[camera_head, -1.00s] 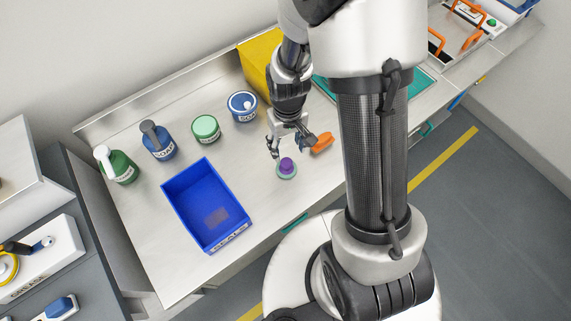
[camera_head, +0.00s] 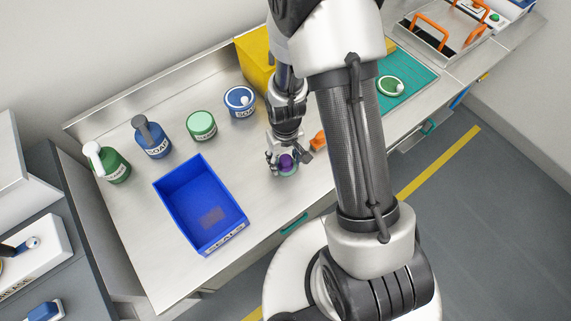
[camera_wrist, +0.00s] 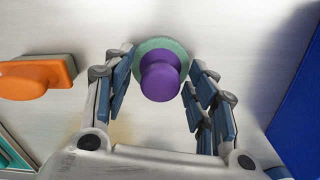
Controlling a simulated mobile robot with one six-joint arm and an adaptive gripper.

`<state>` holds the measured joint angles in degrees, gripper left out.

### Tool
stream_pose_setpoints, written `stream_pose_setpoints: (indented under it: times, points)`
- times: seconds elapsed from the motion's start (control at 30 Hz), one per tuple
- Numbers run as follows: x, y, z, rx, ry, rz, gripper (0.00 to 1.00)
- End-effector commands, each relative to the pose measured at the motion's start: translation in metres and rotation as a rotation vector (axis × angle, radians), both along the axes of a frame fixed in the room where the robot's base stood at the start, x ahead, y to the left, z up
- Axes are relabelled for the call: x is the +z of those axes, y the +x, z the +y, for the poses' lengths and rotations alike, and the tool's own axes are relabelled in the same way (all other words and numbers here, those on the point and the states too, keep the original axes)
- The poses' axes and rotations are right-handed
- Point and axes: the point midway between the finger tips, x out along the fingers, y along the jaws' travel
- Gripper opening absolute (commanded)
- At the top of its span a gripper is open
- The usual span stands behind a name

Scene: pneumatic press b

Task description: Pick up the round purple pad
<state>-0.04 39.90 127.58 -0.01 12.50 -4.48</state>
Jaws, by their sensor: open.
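The round purple pad (camera_wrist: 160,78) has a purple knob on a pale green disc and lies on the steel worktop. It also shows in the head view (camera_head: 286,162), partly covered by my gripper. My gripper (camera_wrist: 161,80) is open, with one finger to the left and one to the right of the purple knob. In the head view my gripper (camera_head: 283,160) is low over the worktop at the pad. Whether the fingers touch the pad cannot be told.
An orange-handled pad (camera_wrist: 35,78) lies close to the left of my gripper in the wrist view. A blue bin (camera_head: 180,190) stands left of the pad in the head view. Several soap containers (camera_head: 202,125) and a yellow box (camera_head: 255,62) stand behind.

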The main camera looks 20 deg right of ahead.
Motion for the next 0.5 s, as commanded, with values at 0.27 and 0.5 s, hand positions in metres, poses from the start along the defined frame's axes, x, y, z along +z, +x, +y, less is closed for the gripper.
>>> stream_pose_setpoints:
  times: [0.27, 0.5]
  points:
    - [0.0011, 0.0, -0.0001, 0.0, 0.0, 0.0, 0.39]
    - [0.0011, 0.0, -0.0001, 0.0, 0.0, 0.0, 0.23]
